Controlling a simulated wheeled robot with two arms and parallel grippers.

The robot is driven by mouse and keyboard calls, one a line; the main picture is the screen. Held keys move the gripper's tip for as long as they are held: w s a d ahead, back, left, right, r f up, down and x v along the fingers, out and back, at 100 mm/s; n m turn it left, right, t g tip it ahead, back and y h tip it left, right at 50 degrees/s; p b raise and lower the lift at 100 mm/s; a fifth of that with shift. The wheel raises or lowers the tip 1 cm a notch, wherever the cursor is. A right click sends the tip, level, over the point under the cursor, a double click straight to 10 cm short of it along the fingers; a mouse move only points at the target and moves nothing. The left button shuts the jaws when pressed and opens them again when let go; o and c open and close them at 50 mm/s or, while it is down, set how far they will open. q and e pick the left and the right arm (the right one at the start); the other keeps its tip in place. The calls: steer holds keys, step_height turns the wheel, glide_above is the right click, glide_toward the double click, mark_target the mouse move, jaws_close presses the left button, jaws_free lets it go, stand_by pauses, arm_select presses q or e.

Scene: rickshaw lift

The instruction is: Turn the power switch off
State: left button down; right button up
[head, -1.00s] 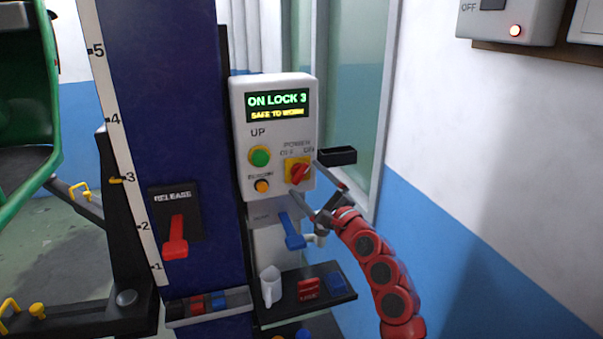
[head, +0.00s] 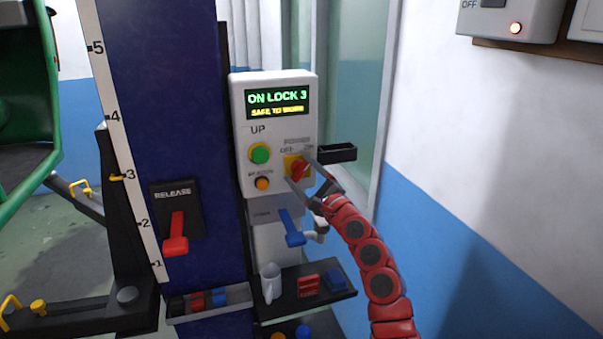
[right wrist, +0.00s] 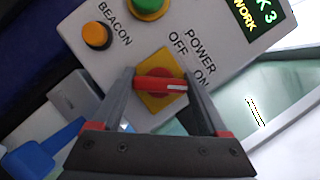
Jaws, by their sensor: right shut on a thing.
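The power switch (head: 299,170) is a red rotary knob on a yellow square plate at the lower right of the grey control box (head: 237,115). OFF and ON labels sit above it. In the right wrist view the red knob (right wrist: 160,84) lies between my two fingers, and its white mark points toward the ON side. My right gripper (head: 300,172) is shut on the knob; it also shows in the right wrist view (right wrist: 160,92). The display (head: 277,104) is lit and reads "ON LOCK 3, SAFE TO WORK". My left gripper is not in view.
A green UP button (head: 260,154) and an orange beacon button (head: 262,184) are left of the switch. A blue lever (head: 292,232) hangs below. A red release lever (head: 176,237) is on the blue column.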

steer(key=shift+c, duration=0.6)
steer(key=shift+n, duration=0.4)
steer(key=n+g+b, duration=0.1)
steer(key=n+b, duration=0.1)
steer(key=n, duration=0.1)
steer(key=shift+d+f+g, duration=0.1)
steer(key=shift+g, duration=0.2)
steer(key=n+g+b, duration=0.1)
steer(key=n+b, duration=0.1)
steer(key=n, duration=0.1)
steer(key=shift+f, duration=0.1)
steer(key=n+h+b, duration=0.1)
steer(key=n+b, duration=0.1)
steer(key=n+g+b, duration=0.1)
steer(key=n+b, duration=0.1)
steer(key=n, duration=0.1)
steer(key=shift+h+b, duration=0.4)
steer(key=shift+n+g+h+b, duration=0.5)
steer(key=shift+n+h+b, duration=0.2)
steer(key=shift+n+b, duration=0.9)
